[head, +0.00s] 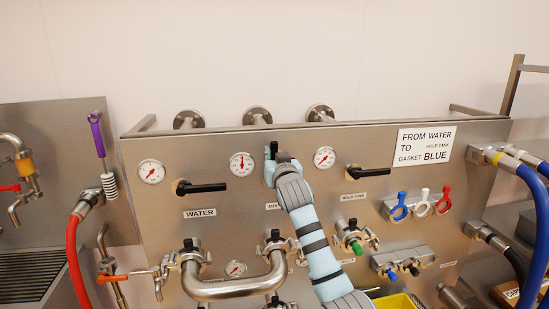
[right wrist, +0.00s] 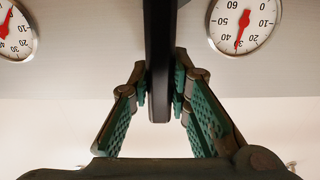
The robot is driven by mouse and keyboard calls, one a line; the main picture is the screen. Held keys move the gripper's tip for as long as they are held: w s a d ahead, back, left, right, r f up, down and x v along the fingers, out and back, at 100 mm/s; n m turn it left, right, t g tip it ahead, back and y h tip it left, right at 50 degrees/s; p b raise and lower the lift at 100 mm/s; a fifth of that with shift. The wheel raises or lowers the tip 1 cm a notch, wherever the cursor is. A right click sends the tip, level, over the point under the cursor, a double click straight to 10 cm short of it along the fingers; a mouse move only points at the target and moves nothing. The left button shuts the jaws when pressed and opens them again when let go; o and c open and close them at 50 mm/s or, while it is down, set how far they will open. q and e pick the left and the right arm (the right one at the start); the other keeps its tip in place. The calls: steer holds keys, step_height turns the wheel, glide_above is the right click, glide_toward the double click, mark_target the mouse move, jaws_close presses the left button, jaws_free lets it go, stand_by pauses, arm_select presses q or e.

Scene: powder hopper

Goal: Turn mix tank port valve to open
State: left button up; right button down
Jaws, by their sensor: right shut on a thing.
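The mix tank port valve's black handle (head: 273,147) stands upright at the middle of the steel panel, its tip showing above my right gripper (head: 277,163). In the right wrist view the dark handle (right wrist: 158,60) runs between the green-padded fingers of my right gripper (right wrist: 160,92), which is shut on it. My arm hides the valve body and most of the label (head: 270,206) below it, of which "MI" shows. My left gripper is not in view.
The water valve handle (head: 205,187) and hold tank valve handle (head: 370,171) both lie horizontal, pointing right. Round gauges (head: 151,171) sit beside the valves. A bent steel pipe (head: 235,291) crosses below. Coloured gaskets (head: 421,201) hang at right. A red hose (head: 72,255) is at left.

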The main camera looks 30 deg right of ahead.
steer(key=c, duration=1.4)
jaws_free()
steer(key=shift+c, duration=0.2)
steer(key=v, duration=0.9)
